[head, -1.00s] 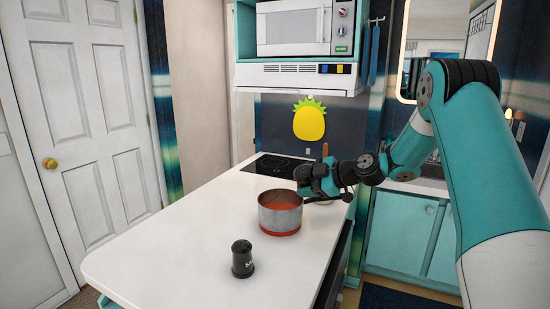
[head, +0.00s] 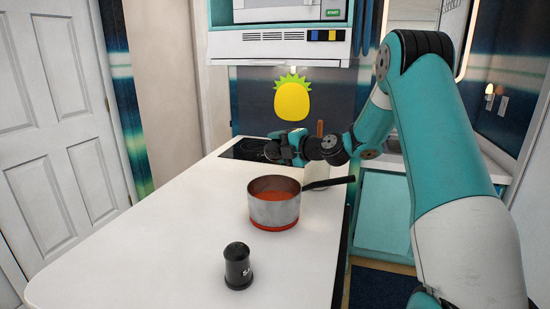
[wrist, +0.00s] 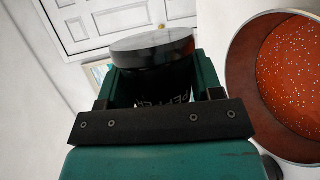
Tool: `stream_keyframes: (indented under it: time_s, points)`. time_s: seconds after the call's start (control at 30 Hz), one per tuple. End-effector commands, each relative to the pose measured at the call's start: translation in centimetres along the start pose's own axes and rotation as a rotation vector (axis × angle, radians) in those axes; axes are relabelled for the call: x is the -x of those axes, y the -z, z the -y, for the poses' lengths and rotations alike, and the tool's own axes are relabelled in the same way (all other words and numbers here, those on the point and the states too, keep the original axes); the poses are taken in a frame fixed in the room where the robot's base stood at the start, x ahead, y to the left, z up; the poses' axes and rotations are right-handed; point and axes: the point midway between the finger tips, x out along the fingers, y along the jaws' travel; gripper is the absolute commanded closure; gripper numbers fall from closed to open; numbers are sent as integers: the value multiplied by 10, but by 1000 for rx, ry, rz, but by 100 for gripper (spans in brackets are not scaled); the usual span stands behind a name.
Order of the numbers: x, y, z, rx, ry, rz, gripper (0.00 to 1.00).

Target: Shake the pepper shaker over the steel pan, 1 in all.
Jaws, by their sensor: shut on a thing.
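The steel pan (head: 272,212) stands on the white counter with red sauce in it and its dark handle pointing right. In the wrist view, the pan (wrist: 240,85) is at the right, and pale specks dot its sauce. My gripper (head: 284,150) shows above and behind the pan in the head view. It is shut on the dark pepper shaker (wrist: 152,46), whose lid and part of its lettering show between the jaws in the wrist view. The shaker is not clearly visible in the head view, and I cannot tell its exact tilt.
A dark cooktop (head: 243,149) lies behind. A white block (head: 317,178) stands behind the pan handle. The counter's left part is clear.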

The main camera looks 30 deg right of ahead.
Motion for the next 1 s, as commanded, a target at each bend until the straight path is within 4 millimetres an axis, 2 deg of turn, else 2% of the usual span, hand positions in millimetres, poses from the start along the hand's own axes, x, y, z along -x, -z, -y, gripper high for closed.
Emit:
stream_keyframes:
  time_s: [0.03, 1.0]
  points:
    - [-3, -2, 8, 50, -21, 11, 68]
    - [-4, -4, 2, 400, -148, 81, 68]
